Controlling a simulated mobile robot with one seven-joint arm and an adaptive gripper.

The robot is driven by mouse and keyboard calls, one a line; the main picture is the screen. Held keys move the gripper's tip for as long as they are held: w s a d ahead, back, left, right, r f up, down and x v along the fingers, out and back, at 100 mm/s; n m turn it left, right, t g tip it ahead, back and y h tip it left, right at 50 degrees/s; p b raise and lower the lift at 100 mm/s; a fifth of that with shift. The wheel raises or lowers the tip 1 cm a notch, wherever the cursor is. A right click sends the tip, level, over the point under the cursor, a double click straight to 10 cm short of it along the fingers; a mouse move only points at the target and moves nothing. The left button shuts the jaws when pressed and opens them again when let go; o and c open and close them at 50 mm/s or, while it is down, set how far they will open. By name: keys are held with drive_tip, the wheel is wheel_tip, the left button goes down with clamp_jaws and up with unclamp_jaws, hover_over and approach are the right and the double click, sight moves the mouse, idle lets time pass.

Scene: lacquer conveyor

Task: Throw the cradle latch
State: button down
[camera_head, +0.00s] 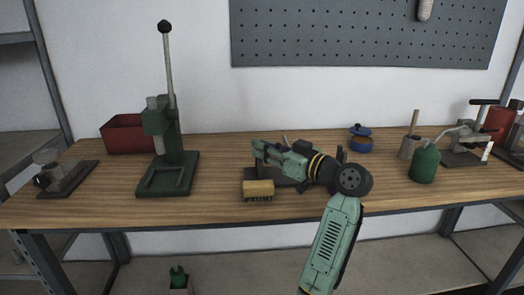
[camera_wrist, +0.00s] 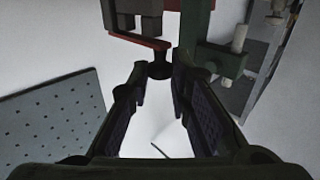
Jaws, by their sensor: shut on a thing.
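My gripper (camera_head: 258,150) is over the middle of the bench, pointing left. In the wrist view, its fingers (camera_wrist: 158,88) stand either side of a dark knob (camera_wrist: 160,68) at their tips, and it is shut on this knob. The knob is at the end of a red lever (camera_wrist: 138,39), which I take for the latch. A dark green frame with a pale bolt (camera_wrist: 239,38) is beside the lever. In the head view, the gripper and wrist hide most of the dark fixture under them, so the latch cannot be made out there.
A wooden-backed brush (camera_head: 258,188) lies in front of the fixture. A green lever press (camera_head: 168,160) and a red bin (camera_head: 126,134) stand left. A blue pot (camera_head: 360,140), a green bottle (camera_head: 425,164) and a clamp device (camera_head: 465,145) stand right. The bench's front strip is mostly clear.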

idle(0.5)
drive_tip(key=c, duration=1.5)
unclamp_jaws()
drive_tip(key=shift+d, duration=0.1)
drive_tip(key=v, duration=1.2)
drive_tip(key=shift+w, duration=0.1)
